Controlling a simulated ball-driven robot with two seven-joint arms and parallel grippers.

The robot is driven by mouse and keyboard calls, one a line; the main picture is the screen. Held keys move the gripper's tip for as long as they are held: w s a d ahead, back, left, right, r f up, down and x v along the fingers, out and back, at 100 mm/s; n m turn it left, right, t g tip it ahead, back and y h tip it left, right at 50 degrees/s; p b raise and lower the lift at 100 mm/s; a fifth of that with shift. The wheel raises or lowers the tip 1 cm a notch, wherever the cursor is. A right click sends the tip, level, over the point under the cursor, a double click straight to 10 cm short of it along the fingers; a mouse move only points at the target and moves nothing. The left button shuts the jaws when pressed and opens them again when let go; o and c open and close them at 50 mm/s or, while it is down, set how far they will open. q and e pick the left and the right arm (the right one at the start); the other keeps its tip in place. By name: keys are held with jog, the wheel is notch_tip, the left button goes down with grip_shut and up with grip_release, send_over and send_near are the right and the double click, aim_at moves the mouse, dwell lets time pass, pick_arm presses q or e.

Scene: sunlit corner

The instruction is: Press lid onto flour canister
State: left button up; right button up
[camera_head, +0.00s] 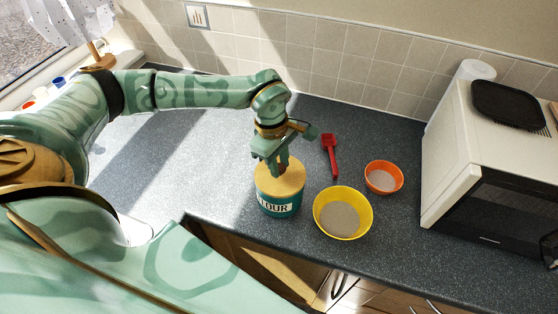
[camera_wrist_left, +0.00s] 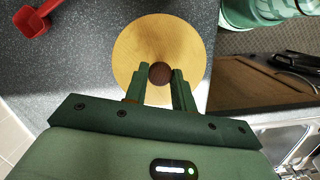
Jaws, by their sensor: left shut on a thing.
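The flour canister (camera_head: 279,208) is teal with a white FLOUR label and stands upright on the counter near its front edge. The round tan lid (camera_head: 291,180) lies over the canister's top; whether it is fully seated cannot be told. My left gripper (camera_head: 284,168) points down at the lid from above. In the left wrist view the lid (camera_wrist_left: 140,47) fills the middle, and my left gripper (camera_wrist_left: 160,74) is shut on its dark brown knob (camera_wrist_left: 160,73). The canister's body is hidden under the lid there. My right gripper is not in view.
A yellow bowl (camera_head: 343,212) stands close to the canister's right, with an orange bowl (camera_head: 384,178) beyond it. A red scoop (camera_head: 331,156) lies behind. A microwave (camera_head: 490,165) takes up the right side. The counter (camera_head: 190,160) is clear to the left.

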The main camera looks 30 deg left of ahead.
pick_arm(q)
jog(key=shift+f, duration=0.15)
dwell(0.6)
jog(key=o, duration=1.6)
jog(key=shift+c, duration=0.2)
jog(key=shift+r+p, duration=3.1)
jog(key=shift+r, duration=0.45)
grip_shut()
